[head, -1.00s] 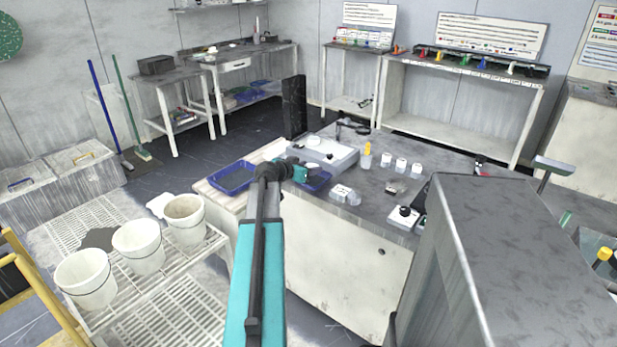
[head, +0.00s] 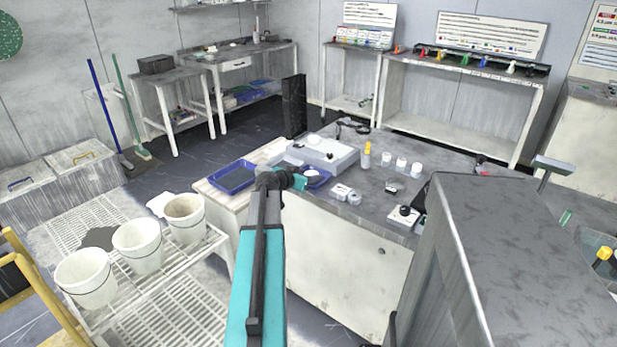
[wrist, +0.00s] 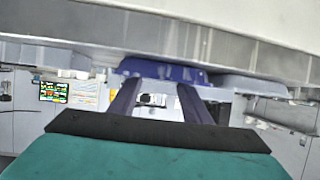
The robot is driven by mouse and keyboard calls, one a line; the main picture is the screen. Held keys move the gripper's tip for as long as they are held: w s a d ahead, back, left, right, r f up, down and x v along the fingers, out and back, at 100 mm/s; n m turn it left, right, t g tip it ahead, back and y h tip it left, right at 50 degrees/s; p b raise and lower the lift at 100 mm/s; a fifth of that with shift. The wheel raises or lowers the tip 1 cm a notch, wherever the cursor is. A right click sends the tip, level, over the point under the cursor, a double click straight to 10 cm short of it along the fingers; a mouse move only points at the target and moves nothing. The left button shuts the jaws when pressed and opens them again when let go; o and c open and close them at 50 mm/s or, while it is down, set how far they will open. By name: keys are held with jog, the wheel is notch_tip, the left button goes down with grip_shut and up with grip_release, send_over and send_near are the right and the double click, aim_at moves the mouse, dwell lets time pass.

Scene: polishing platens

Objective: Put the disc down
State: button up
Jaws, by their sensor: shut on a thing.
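My gripper (head: 313,181) is at the front left edge of the grey bench, over a dark blue tray (head: 322,182). A white disc (head: 311,173) shows at its fingertips, low over or in that tray. Whether the disc touches the tray cannot be told. In the wrist view, the two dark fingers (wrist: 156,92) reach forward to a blue shape (wrist: 160,70) under a pale surface; the disc cannot be made out there. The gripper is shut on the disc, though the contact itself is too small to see.
A grey-white unit (head: 338,160) with a white round piece on top stands just behind. A second blue tray (head: 236,177) is to the left. A yellow-capped bottle (head: 366,158), several white jars and small boxes (head: 341,191) stand to the right. White buckets (head: 137,245) are front left.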

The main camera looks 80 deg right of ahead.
jog(key=o, duration=0.9)
jog(key=shift+r, duration=0.1)
jog(key=shift+v, duration=6.05)
